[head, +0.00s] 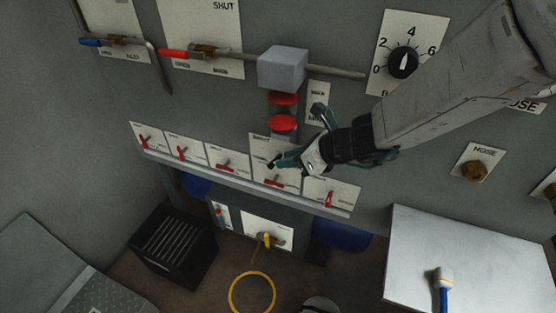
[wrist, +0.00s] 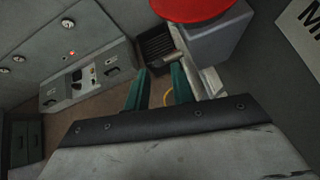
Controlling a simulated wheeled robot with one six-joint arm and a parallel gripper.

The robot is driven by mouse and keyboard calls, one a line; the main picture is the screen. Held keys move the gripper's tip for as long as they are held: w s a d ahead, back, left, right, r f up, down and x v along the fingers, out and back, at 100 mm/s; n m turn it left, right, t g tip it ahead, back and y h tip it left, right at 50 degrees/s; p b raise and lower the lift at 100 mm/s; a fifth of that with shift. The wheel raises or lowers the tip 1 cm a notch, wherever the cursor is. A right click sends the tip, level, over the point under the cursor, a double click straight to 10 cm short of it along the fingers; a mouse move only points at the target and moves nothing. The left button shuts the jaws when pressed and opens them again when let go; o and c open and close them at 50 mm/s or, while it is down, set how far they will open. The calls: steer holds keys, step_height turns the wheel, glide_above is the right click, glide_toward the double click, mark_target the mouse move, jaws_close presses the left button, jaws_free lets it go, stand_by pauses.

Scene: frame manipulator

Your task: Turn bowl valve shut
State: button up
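I cannot read which plate names the bowl valve. A row of white plates with small red levers runs across the panel; one red lever (head: 275,182) is just below my gripper (head: 297,138). A red-handled valve (head: 190,52) sits on a pipe higher up, under the word SHUT. A yellow-handled valve (head: 267,240) is on a low plate. My gripper is open and empty, its two teal fingers apart in the wrist view (wrist: 158,78). It is in front of the panel, right of two stacked red knobs (head: 283,98).
A grey box (head: 283,67) is above the red knobs; a red knob fills the top of the wrist view (wrist: 190,8). A numbered dial (head: 403,62) is upper right, its label partly hidden by my arm. A black crate (head: 173,250) and yellow ring (head: 252,292) are below.

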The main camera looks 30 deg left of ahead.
steer(key=shift+v, duration=1.2)
